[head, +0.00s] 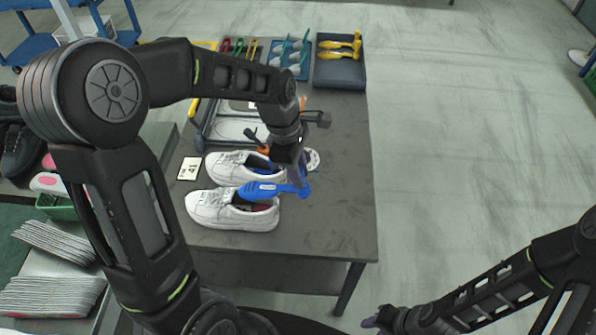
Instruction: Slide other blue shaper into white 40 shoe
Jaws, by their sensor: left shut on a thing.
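Two white lace-up shoes lie side by side on the dark table, toes to the left: a far shoe (226,166) and a near shoe (212,208). My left gripper (302,188) is shut on the right end of a blue shaper (262,190). The shaper points left, over or at the opening of the near shoe; I cannot tell how deep it sits. More blue shows in the far shoe's opening (266,170), partly hidden by my gripper. My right gripper (372,322) is at the bottom edge, away from the table, its jaws too small to judge.
A small number card (190,168) lies left of the shoes. Behind them are a grey tray (205,128), a blue tray of shapers (290,72) and a dark bin with yellow shapers (340,74). The table's right side is clear.

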